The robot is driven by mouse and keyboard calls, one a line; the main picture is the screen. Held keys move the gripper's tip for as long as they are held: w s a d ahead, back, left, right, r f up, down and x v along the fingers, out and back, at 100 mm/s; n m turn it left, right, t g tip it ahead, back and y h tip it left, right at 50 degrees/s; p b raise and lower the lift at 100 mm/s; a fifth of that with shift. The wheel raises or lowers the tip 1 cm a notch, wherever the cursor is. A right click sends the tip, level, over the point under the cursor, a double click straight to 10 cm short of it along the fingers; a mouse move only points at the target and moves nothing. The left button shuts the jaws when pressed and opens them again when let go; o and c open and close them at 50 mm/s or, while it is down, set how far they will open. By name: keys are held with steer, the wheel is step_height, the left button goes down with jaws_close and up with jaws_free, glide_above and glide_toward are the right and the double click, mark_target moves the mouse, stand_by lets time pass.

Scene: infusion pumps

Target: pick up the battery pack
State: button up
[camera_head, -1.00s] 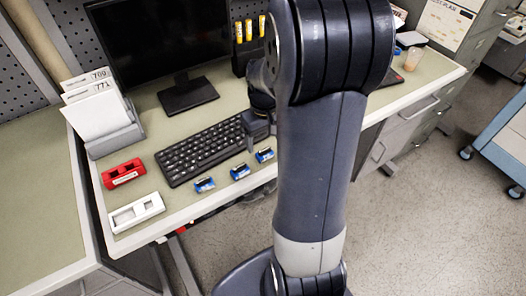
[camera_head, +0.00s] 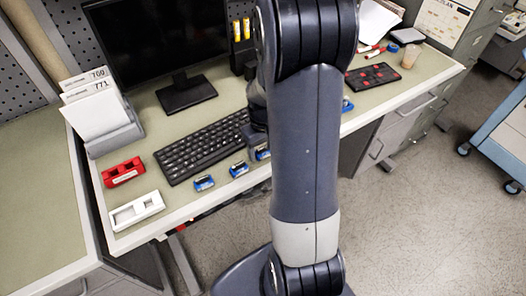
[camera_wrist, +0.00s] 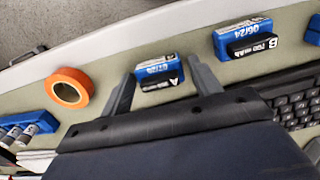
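In the wrist view, a blue and black battery pack marked 07/25 and A (camera_wrist: 160,72) lies on the desk between the fingers of my gripper (camera_wrist: 163,75). The gripper is open, one finger on each side of the pack; I cannot tell whether either touches it. A second pack, marked 06/24 and B (camera_wrist: 245,38), lies to the right, and a third (camera_wrist: 314,30) is cut off at the right edge. In the head view, blue packs (camera_head: 204,183) (camera_head: 239,169) (camera_head: 262,153) sit in a row before the keyboard. My arm hides most of the gripper there.
A keyboard (camera_head: 205,147) lies behind the packs. An orange tape roll (camera_wrist: 69,88) and a blue holder with cylinders (camera_wrist: 28,128) are left in the wrist view. A red case (camera_head: 123,172) and white tray (camera_head: 137,211) stand at the desk's left.

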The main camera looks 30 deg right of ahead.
mark_target(263, 147)
steer(key=c, duration=0.8)
step_height(263, 147, up, 10)
steer(key=shift+r+b, duration=0.1)
steer(key=shift+b, duration=0.2)
